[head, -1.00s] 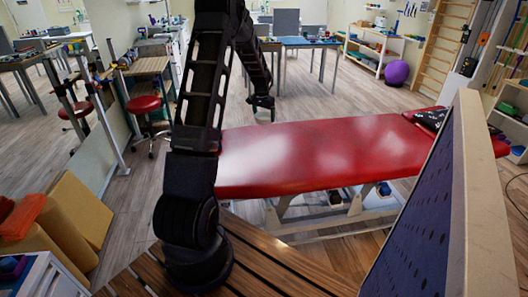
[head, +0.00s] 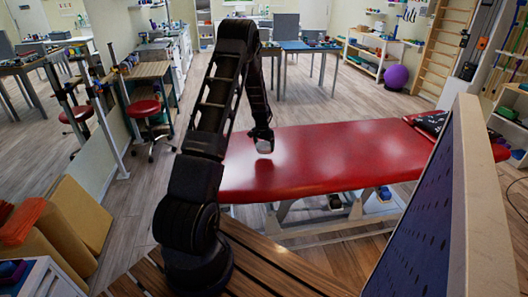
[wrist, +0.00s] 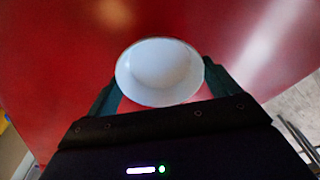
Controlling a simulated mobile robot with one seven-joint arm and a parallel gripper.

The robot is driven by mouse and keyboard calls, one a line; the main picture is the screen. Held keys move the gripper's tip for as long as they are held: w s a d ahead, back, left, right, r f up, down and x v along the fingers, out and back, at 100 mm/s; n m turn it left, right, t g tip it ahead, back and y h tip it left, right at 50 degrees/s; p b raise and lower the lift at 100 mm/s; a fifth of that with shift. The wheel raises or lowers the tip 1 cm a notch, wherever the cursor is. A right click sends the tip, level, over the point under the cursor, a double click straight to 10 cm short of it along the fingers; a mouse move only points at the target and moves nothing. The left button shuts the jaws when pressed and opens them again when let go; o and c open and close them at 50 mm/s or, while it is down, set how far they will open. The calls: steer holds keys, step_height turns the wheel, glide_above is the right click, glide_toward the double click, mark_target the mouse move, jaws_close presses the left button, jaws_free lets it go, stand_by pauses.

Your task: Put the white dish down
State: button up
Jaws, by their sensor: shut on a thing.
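The white dish (wrist: 160,70) is a round, shallow bowl seen from above in the wrist view, held between the two fingers of my gripper (wrist: 160,88). In the head view the dish (head: 264,146) shows as a small pale shape below my gripper (head: 263,138), over the left part of the red treatment table (head: 320,155). The red padded top (wrist: 50,70) fills most of the wrist view behind the dish. The dish seems to be above the padding, but the exact gap is hard to tell.
The red top is bare around the dish, with a dark patterned item (head: 432,122) at its far right end. A blue-faced panel (head: 425,205) stands at the right front. A red stool (head: 143,107) stands to the left, and a purple ball (head: 396,77) lies at the back.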

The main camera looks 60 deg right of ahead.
steer(key=shift+f, duration=1.85)
steer(key=o, duration=0.8)
steer(key=shift+f, duration=0.1)
steer(key=r, duration=0.4)
steer(key=a+r, duration=0.1)
steer(key=r, duration=0.7)
steer(key=shift+a+r, duration=0.1)
steer(key=shift+a, duration=0.15)
